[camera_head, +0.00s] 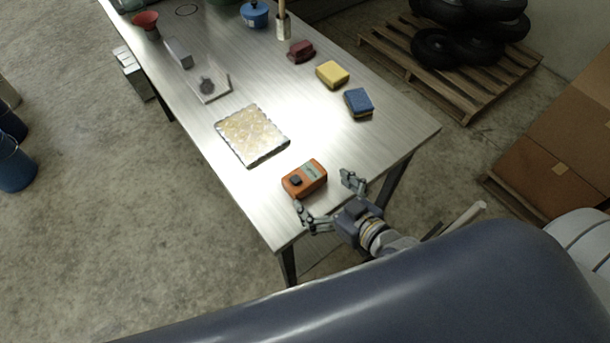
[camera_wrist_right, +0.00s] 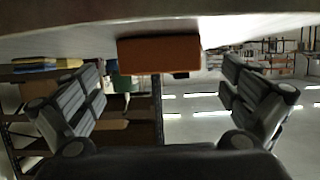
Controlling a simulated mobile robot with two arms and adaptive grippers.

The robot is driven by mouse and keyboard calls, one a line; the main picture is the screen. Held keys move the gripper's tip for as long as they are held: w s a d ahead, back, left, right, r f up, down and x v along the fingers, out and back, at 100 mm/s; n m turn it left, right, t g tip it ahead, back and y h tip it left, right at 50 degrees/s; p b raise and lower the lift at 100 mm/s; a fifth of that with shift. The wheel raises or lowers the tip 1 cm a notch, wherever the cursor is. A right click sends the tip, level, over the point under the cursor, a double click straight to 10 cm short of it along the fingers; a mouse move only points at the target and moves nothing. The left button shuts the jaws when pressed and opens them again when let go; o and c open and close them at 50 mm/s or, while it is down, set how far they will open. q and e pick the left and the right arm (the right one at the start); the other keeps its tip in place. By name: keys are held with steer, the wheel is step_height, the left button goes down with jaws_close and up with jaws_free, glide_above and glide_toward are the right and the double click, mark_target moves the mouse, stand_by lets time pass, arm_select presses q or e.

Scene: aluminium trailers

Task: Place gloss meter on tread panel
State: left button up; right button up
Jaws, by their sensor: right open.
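The gloss meter (camera_head: 304,178) is an orange box with a dark knob and a small display, lying on the metal table near its front end. The tread panel (camera_head: 252,135) is a square plate with a pale raised pattern, lying flat on the table just beyond and left of the meter. My right gripper (camera_head: 327,203) is open at the table's near end, its fingers spread on the near side of the meter. In the right wrist view the orange meter (camera_wrist_right: 160,54) shows ahead between the open fingers, not held. My left gripper is not in view.
A blue sponge (camera_head: 358,102), a yellow sponge (camera_head: 332,74) and a dark red block (camera_head: 301,51) lie along the table's right side. A flat plate with a round dark piece (camera_head: 207,86) lies beyond the panel. The table (camera_head: 375,145) is bare right of the meter.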

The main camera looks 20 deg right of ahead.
mark_target(305, 177)
steer(key=shift+x, duration=0.8)
steer(key=shift+w+a+p, duration=0.25)
steer(key=shift+w+p, duration=0.2)
steer(key=shift+w, duration=0.1)
steer(key=p+x, duration=0.1)
steer(key=x, duration=0.2)
steer(key=shift+w, duration=0.2)
steer(key=shift+w+a+f, duration=0.15)
steer(key=shift+w+f, duration=0.05)
steer(key=shift+w, duration=0.15)
steer(key=shift+s, duration=0.1)
steer(key=c, duration=1.2)
steer(key=shift+r, duration=0.1)
steer(key=shift+c, duration=0.2)
